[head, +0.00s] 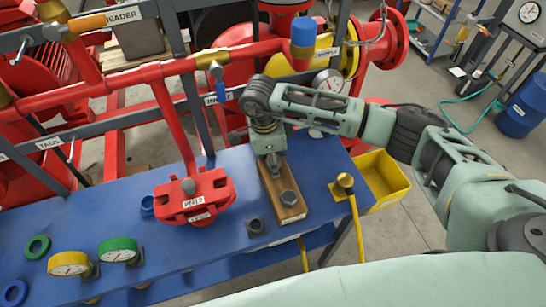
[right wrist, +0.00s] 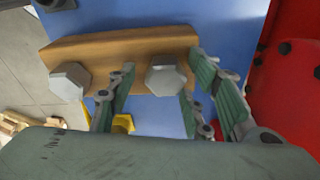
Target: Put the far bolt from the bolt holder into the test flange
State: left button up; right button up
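The wooden bolt holder (head: 268,185) lies on the blue bench, its near bolt (head: 289,197) standing in plain view. In the head view my right gripper (head: 271,160) is over the holder's far end and hides the far bolt. In the right wrist view, the far bolt's grey hex head (right wrist: 167,74) sits at the holder (right wrist: 120,45) between my open right fingers (right wrist: 164,66), with a visible gap on the left side. The near bolt (right wrist: 68,81) is outside the fingers. The red test flange (head: 214,190) stands left of the holder. My left gripper is not in view.
A dark nut-like piece (head: 256,226) lies between flange and holder. Gauges with yellow (head: 68,263) and green (head: 118,249) rims stand at left. Red pipework (head: 165,110) rises behind.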

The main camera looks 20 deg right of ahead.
jog(key=c, duration=1.1)
jog(key=o, duration=0.5)
jog(key=c, duration=0.5)
pick_arm(q)
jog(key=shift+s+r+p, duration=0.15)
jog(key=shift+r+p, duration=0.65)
jog(key=shift+p, duration=0.05)
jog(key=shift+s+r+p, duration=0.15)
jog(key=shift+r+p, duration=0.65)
pick_arm(e)
jog(key=shift+r, duration=3.55)
jog(key=shift+c, duration=0.2)
